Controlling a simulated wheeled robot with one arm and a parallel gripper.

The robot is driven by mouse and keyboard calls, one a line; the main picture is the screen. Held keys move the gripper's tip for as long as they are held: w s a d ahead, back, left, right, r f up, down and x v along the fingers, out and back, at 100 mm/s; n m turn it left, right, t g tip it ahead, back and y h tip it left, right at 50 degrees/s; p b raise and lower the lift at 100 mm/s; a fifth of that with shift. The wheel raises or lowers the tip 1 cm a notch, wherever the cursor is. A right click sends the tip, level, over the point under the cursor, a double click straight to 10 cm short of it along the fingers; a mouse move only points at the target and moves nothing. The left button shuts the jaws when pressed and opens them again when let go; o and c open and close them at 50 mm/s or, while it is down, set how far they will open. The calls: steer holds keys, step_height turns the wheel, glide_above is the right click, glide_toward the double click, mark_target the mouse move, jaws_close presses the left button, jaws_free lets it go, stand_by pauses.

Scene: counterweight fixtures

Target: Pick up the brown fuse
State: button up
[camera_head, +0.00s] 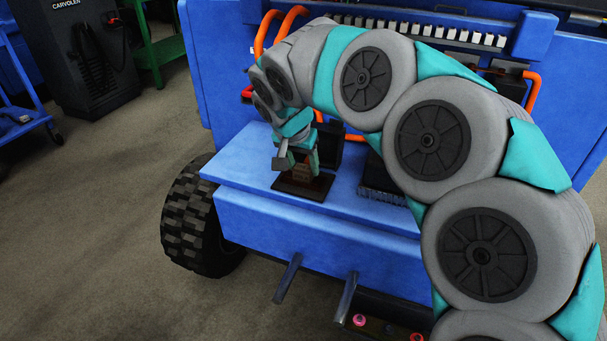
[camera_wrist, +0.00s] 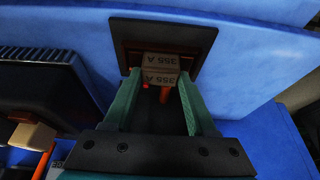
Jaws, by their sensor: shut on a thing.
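The brown fuse (camera_wrist: 160,62), with "355 A" labels, sits between the two green fingers of my gripper (camera_wrist: 162,76) in the wrist view. The fingers are shut on its sides. A dark base plate with a brown frame (camera_wrist: 125,28) lies around and beyond the fuse. In the head view my gripper (camera_head: 301,158) reaches down over the dark base plate (camera_head: 290,187) on the blue ledge, and a brown part (camera_head: 304,170) shows between the fingers. I cannot tell whether the fuse is clear of its seat.
A black block (camera_wrist: 45,100) stands left of my gripper in the wrist view, with a tan piece (camera_wrist: 32,135) beside it. The blue ledge (camera_head: 245,165) has bare room to the left. Orange cables (camera_head: 262,35) run on the blue machine behind.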

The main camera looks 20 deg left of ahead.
mark_target(303, 169)
steer(key=shift+r, duration=1.75)
steer(key=shift+s+d+r, duration=0.1)
steer(key=shift+s+d, duration=0.05)
steer(key=shift+s, duration=0.1)
steer(key=s+d+b, duration=0.1)
steer(key=s+d, duration=0.3)
steer(key=s, duration=0.2)
steer(key=s+d+r+b, duration=0.1)
steer(key=s+d, duration=0.3)
steer(key=s, duration=0.3)
steer(key=shift+d+r, duration=0.2)
steer(key=shift+d, duration=0.05)
steer(key=shift+w+d, duration=0.1)
